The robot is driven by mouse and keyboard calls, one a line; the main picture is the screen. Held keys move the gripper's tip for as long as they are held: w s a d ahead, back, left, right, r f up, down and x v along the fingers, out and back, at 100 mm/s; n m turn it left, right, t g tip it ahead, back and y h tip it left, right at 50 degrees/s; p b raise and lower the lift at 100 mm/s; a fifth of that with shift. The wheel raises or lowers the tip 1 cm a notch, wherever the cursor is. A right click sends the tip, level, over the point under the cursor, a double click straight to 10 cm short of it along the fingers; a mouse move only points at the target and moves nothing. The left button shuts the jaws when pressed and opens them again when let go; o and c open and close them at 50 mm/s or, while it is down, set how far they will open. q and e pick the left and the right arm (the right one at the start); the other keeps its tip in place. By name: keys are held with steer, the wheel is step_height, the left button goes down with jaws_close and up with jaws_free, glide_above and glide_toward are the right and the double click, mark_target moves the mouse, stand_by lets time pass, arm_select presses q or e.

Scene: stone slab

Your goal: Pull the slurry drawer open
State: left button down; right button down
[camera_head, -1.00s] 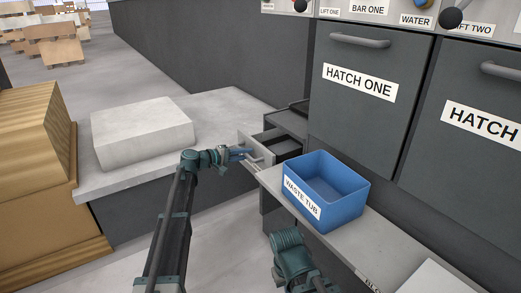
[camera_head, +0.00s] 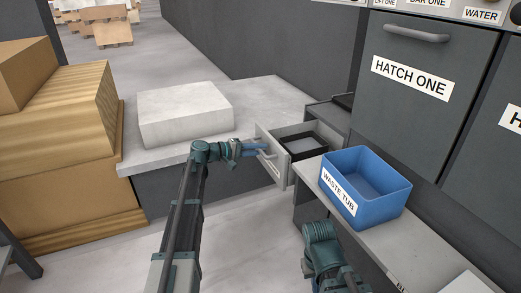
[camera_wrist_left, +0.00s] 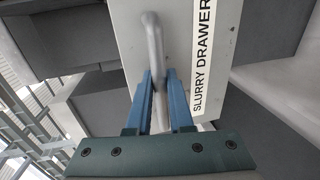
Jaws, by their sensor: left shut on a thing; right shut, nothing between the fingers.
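The slurry drawer (camera_head: 276,171) stands partly out of its cabinet in the head view, showing its dark inside. In the left wrist view its pale front (camera_wrist_left: 188,18) carries the label SLURRY DRAWER, turned on its side. My left gripper (camera_head: 262,151) is shut on the drawer's grey bar handle (camera_wrist_left: 153,38), with the blue fingers on both sides of it. Part of my right arm shows at the bottom of the head view, but its fingers cannot be seen.
A blue waste tub (camera_head: 352,200) stands on the counter (camera_head: 395,246) right of the drawer. A pale stone slab (camera_head: 184,116) lies on a ledge to the left. Hatch one (camera_head: 425,85) is closed. Stacked boxes (camera_head: 60,150) stand far left; the floor before the drawer is clear.

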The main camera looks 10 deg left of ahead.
arm_select(q)
steer(key=c, duration=0.8)
jaws_free()
steer(key=p+v, duration=0.2)
steer(key=v, duration=1.1)
steer(key=shift+s+a+p, duration=0.2)
steer(key=shift+a+p, duration=0.1)
steer(key=shift+p, duration=0.1)
